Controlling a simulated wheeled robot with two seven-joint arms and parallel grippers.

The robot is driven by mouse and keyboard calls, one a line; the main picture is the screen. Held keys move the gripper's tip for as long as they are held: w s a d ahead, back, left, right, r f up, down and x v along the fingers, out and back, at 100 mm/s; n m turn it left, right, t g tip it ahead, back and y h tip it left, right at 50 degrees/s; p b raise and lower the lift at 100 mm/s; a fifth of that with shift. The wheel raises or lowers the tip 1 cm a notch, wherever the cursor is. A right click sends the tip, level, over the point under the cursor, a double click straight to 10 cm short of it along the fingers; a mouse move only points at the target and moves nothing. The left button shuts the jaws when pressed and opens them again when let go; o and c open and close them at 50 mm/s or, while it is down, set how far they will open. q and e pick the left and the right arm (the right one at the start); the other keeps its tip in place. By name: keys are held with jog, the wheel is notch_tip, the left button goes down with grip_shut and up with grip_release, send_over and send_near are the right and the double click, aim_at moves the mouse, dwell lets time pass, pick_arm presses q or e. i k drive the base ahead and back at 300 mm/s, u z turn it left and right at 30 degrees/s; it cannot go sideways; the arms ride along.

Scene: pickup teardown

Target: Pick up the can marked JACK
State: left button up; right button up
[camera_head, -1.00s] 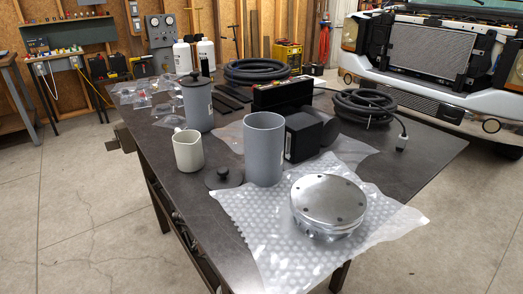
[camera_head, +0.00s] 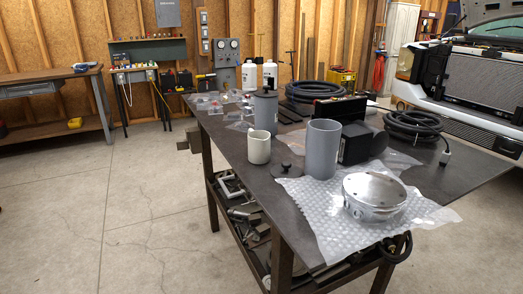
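No lettering reading JACK is legible. A grey lidded canister (camera_head: 265,112) with a dark knob on top stands upright on the dark workbench (camera_head: 245,172); a small pale label shows on its side, too small to read. A taller open grey cylinder (camera_head: 323,150) stands nearer, on or beside bubble wrap. A dark round lid with a knob (camera_head: 287,171) lies on the bench to its left. A cream mug (camera_head: 259,148) stands between the canister and the lid. Neither of my grippers is in view.
A round silver metal part (camera_head: 374,195) sits on bubble wrap (camera_head: 318,213) at the near end. A black box (camera_head: 357,143) and coiled black hoses (camera_head: 413,126) lie behind. Open concrete floor (camera_head: 110,215) is left of the bench. A pickup front (camera_head: 460,95) stands at right.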

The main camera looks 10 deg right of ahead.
aim_at(323, 138)
jog(key=u, duration=0.95)
jog(key=i, duration=2.9)
jog(key=z, duration=4)
